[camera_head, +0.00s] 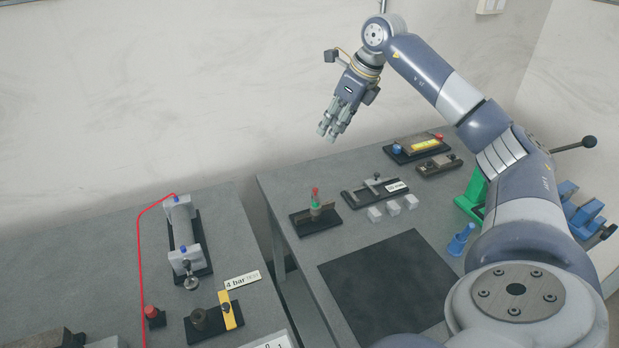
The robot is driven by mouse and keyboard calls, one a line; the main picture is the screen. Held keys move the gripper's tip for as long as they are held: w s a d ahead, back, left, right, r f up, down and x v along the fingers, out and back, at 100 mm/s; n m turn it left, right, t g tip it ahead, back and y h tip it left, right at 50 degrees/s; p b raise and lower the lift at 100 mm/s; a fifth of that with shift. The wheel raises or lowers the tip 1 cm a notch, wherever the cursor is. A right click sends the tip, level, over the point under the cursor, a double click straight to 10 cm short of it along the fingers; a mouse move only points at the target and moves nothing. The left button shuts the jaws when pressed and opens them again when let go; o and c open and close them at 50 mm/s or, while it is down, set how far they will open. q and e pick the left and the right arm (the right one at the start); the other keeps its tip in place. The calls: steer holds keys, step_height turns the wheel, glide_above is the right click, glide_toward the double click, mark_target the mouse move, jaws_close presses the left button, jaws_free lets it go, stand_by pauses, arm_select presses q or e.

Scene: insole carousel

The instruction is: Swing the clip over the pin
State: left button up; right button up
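My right gripper (329,133) hangs in the air above the back of the right table, fingers pointing down. I see nothing held in it, but its opening is not clear at this size. My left gripper is out of view. I cannot tell for certain which parts are the clip and pin. A yellow bar (230,310) lies beside a dark round post (199,317) on a black plate on the left table. A small fixture with a red-topped green part (315,206) stands on the right table, below and left of my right gripper, well apart from it.
The left table holds a grey cylinder (181,226) with a red hose (139,255), and a red button (152,313). A gap separates the tables. The right table has a bare dark mat (388,285), small white blocks (392,207) and blue parts (461,240).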

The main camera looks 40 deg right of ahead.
steer(key=f, duration=0.2)
steer(key=b, duration=1)
glide_toward(316, 189)
steer(key=p+x, duration=0.2)
steer(key=x, duration=0.5)
steer(key=shift+w+f, duration=0.2)
steer(key=shift+f, duration=0.15)
jaws_close()
